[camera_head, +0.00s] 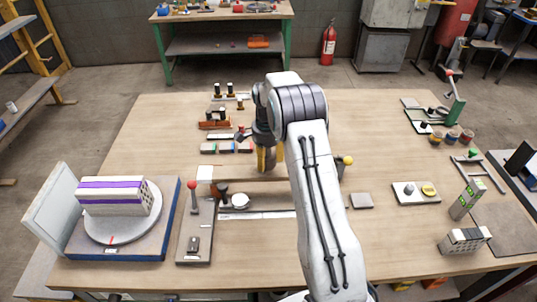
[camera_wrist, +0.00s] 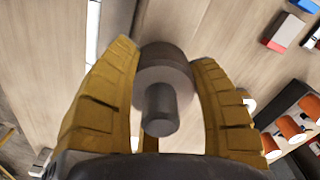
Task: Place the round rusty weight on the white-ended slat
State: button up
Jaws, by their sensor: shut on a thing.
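The round rusty weight (camera_wrist: 158,108) is a dark brown-grey cylinder with a smaller knob, seen close in the wrist view. My gripper (camera_wrist: 164,55) has its yellow fingers closed around its sides. My arm hides part of the slat.
A red-knobbed lever device (camera_head: 195,230) stands at the front left, beside a white round disc (camera_head: 240,201). A turntable with a striped hollow brick (camera_head: 112,196) is farther left. Small blocks (camera_head: 226,147) lie behind the slat. The table (camera_head: 130,140) is clear at the back left.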

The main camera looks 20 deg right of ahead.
jog(key=shift+w+f, duration=0.1)
jog(key=shift+f, duration=1.15)
jog(key=shift+f, duration=0.1)
jog(key=o, duration=1.2)
jog(key=shift+f, duration=0.1)
